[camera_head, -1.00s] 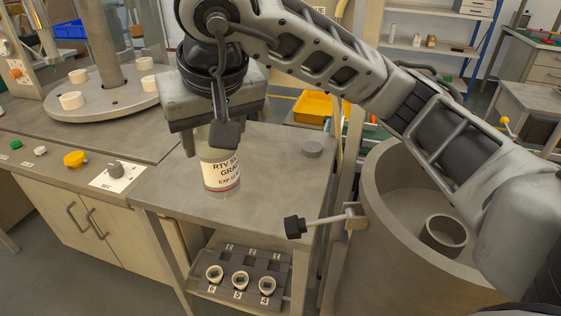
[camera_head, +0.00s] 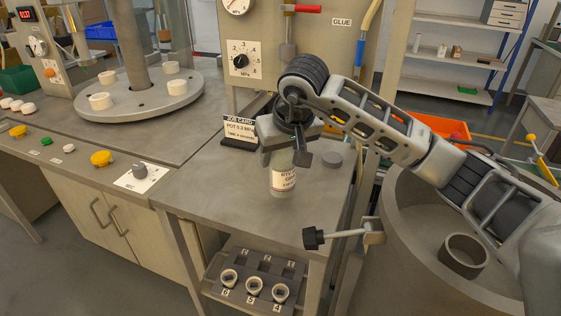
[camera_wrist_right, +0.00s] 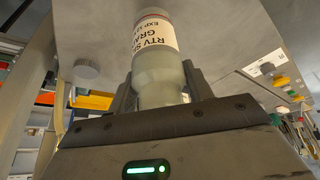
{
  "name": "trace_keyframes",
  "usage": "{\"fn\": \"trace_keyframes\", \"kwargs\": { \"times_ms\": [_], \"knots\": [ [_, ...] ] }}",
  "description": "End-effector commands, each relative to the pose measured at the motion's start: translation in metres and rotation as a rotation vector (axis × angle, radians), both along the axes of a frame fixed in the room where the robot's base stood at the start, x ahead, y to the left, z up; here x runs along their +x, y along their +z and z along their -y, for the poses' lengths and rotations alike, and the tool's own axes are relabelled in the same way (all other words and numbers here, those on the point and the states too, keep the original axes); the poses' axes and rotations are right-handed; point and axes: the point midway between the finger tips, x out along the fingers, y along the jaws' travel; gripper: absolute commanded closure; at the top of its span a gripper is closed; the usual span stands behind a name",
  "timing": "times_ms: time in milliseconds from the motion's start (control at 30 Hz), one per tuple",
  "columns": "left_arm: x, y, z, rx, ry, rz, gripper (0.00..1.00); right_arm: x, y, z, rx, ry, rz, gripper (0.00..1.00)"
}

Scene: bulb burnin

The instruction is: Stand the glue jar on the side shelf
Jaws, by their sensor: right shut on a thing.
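The glue jar (camera_head: 284,181) is a pale, translucent jar with a white RTV label and a red band near its base. My right gripper (camera_head: 290,150) points down from above and is shut on the jar's upper part. The right wrist view also shows the jar (camera_wrist_right: 157,50) between the two fingers. The jar is upright over the grey side shelf (camera_head: 230,195); I cannot tell whether its base touches the surface. My left gripper is out of view.
A job card (camera_head: 239,131) stands behind the jar, to the left. A grey disc (camera_head: 331,158) lies to its right. A black-knobbed lever (camera_head: 314,238) sticks out in front of the large drum (camera_head: 400,215). A rack of sockets (camera_head: 254,280) sits below. The shelf's front left is clear.

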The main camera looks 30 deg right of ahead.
Motion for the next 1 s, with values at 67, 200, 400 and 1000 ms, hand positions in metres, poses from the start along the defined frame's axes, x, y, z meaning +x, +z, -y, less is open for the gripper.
{"fn": "trace_keyframes", "kwargs": {
  "times_ms": [67, 200, 400, 1000],
  "knots": [
    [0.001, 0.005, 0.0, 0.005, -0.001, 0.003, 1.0, -0.002, -0.013, -0.002, 0.003, 0.004, -0.006, 0.8],
    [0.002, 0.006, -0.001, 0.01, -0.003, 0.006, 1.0, -0.001, -0.023, -0.002, 0.003, 0.005, -0.001, 0.8],
    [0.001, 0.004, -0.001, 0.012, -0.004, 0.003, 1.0, -0.001, -0.023, -0.002, 0.002, 0.004, 0.001, 0.8],
    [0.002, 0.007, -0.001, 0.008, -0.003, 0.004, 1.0, -0.001, -0.023, -0.003, 0.003, 0.004, -0.003, 0.28]
  ]
}}
